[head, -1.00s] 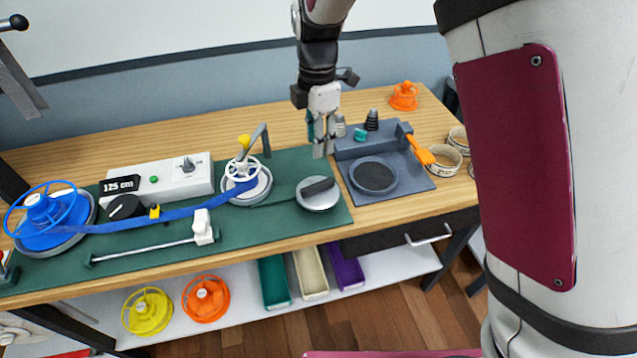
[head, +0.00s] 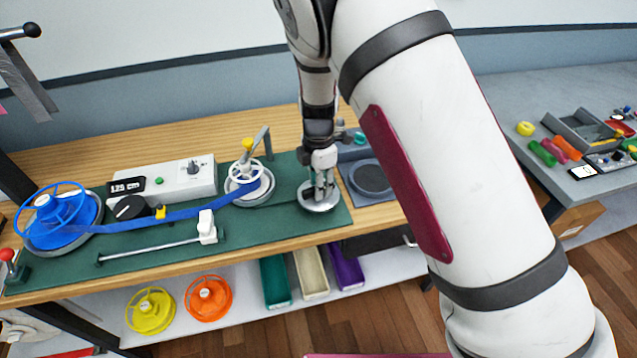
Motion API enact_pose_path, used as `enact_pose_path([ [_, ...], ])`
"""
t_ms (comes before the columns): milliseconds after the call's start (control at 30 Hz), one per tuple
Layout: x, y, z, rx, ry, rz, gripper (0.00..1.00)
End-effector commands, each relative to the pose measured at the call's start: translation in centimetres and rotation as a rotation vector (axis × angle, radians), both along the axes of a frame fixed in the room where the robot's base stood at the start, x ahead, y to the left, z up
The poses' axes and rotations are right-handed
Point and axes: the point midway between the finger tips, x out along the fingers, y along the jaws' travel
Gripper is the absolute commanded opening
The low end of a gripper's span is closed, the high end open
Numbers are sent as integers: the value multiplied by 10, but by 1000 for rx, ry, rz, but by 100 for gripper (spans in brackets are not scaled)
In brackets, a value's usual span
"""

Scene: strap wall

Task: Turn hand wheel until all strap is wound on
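A blue strap (head: 185,214) runs from a large blue spool (head: 58,215) at the left to a small white-rimmed reel (head: 246,177), where some blue strap is wound. A round grey disc, likely the hand wheel (head: 318,205), sits on the green mat right of the reel; a dark bar shows across it in the earlier frame. My gripper (head: 320,192) points down right over this disc, its fingers hiding the bar. I cannot tell whether the fingers touch or grip it. A small display (head: 127,187) on the white box (head: 178,181) reads 125 cm.
A grey lever post (head: 261,142) with a yellow knob stands behind the reel. A white slider (head: 207,228) on a rail lies in front of the strap. A grey tray with a dark round pad (head: 370,178) is right of my gripper. Yellow (head: 151,310) and orange spools (head: 209,298) sit below.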

Motion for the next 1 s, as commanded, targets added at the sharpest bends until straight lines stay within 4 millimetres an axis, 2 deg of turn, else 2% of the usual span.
enact_pose_path([
  [333, 0, 0, -3, 0, -1, 0, 33],
  [467, 0, 0, -3, 0, -1, 0, 4],
  [500, 0, 0, -3, 0, -1, 0, 0],
  [800, 0, 0, -3, 0, -1, -11, 0],
  [1000, 1, 0, -3, 1, -2, -80, 0],
])
